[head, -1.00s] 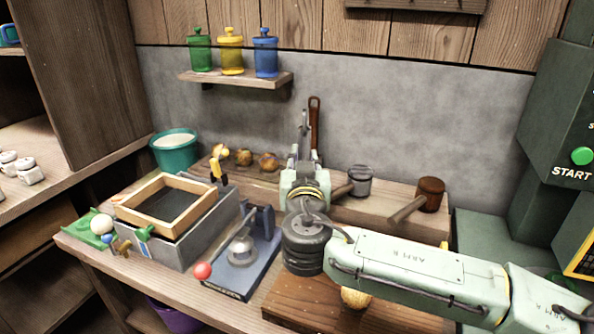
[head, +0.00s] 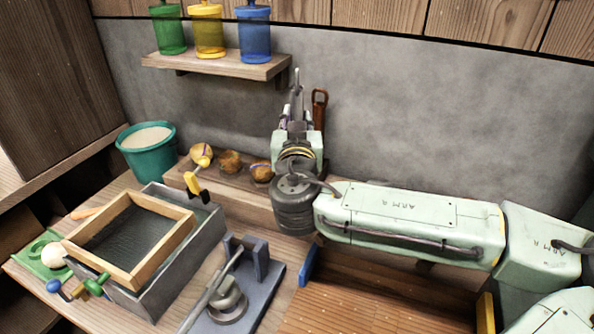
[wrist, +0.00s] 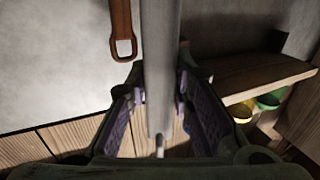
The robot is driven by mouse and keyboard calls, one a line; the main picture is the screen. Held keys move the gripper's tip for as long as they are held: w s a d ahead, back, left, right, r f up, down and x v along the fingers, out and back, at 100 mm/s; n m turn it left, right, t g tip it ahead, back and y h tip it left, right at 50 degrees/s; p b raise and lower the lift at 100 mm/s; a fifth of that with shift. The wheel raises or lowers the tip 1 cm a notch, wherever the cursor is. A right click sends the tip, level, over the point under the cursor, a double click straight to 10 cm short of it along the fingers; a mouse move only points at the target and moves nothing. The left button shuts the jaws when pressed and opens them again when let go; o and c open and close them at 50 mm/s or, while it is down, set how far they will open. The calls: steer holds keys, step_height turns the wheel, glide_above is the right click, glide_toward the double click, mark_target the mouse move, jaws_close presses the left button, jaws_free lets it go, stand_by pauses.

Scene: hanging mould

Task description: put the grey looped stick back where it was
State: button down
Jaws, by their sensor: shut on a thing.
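My gripper (head: 296,112) is raised in front of the grey wall, pointing up and away from the camera. It is shut on the grey looped stick (head: 296,82), a thin upright rod whose tip stands above my fingers. In the wrist view the stick (wrist: 158,60) runs between the two purple-padded fingers (wrist: 152,118) and out of the top of the picture. Its loop cannot be made out. A brown strip with a looped end (head: 319,108) is against the wall just right of the gripper; it also shows in the wrist view (wrist: 122,35), left of the stick and apart from it.
A wooden shelf (head: 215,65) with green, yellow and blue jars is on the wall at left. Below are a teal bucket (head: 148,150), brown lumps (head: 229,162), a wooden frame (head: 130,238) on a grey box and a lever press (head: 235,290).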

step_height(320, 180, down, 7)
steer(key=shift+f, duration=0.3)
steer(key=shift+f, duration=0.15)
steer(key=c, duration=1.4)
jaws_free()
